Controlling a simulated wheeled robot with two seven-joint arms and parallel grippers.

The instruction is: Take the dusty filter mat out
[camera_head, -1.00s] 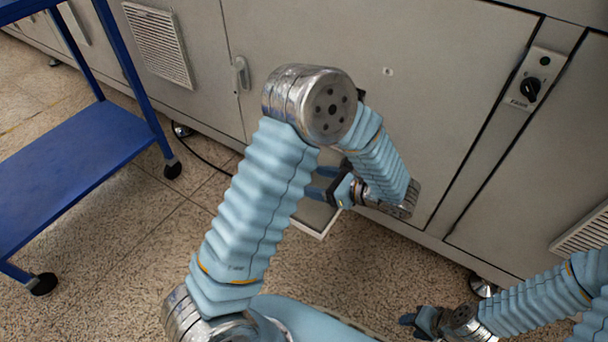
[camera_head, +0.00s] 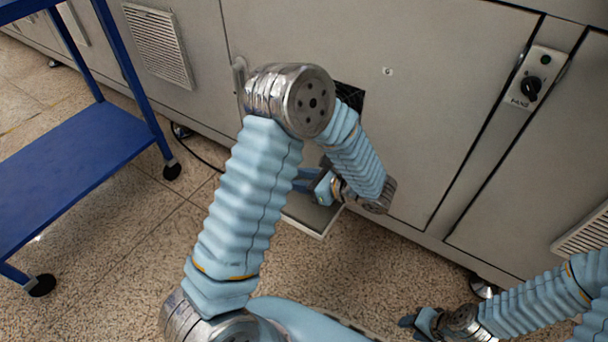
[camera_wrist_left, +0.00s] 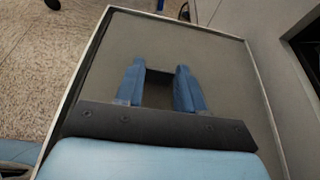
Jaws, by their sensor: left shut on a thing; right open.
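The filter mat is a flat grey panel with a thin pale frame. In the head view only its lower part (camera_head: 312,217) shows below my left gripper (camera_head: 303,181). In the left wrist view the mat (camera_wrist_left: 225,75) fills most of the picture, with the left fingers (camera_wrist_left: 159,66) over its face. The left gripper is shut on it; my arm hides much of the grip in the head view. A dark opening (camera_head: 350,97) in the cabinet shows behind my left arm. My right gripper (camera_head: 420,321) is open and empty at the lower right, above the floor.
The grey cabinet (camera_head: 430,90) runs across the back, with a vent grille (camera_head: 157,45) at left and a fan switch (camera_head: 530,86) at right. A blue cart (camera_head: 80,165) stands at left on casters. Speckled floor (camera_head: 120,250) lies clear between cart and arm.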

